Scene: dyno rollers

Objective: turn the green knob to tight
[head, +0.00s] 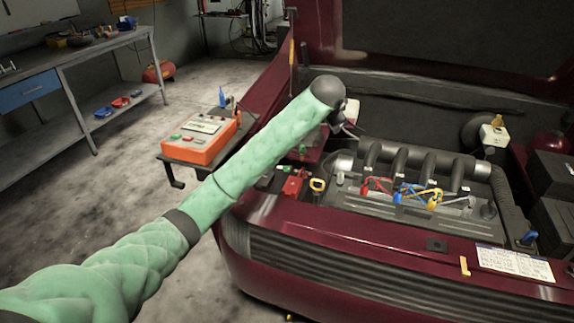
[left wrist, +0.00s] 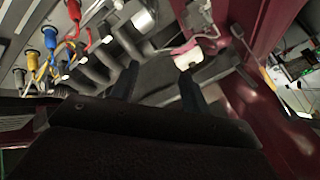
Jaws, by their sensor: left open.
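I cannot make out a green knob for certain in either view. My left arm reaches across the head view to the engine bay of a dark red car (head: 330,245). My left gripper (left wrist: 160,70) is open in the left wrist view, with its two dark fingers apart and nothing seen between them. In the head view it is mostly hidden at the end of the arm. A white block (left wrist: 187,58) with a pink part shows just beyond the right fingertip; I cannot tell whether they touch. My right gripper is in neither view.
An orange box (head: 199,146) with green and red buttons stands on a small shelf beside the car. Red, blue and yellow pulls (head: 405,192) sit on the engine. A workbench (head: 60,62) is at the left. The floor between is clear.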

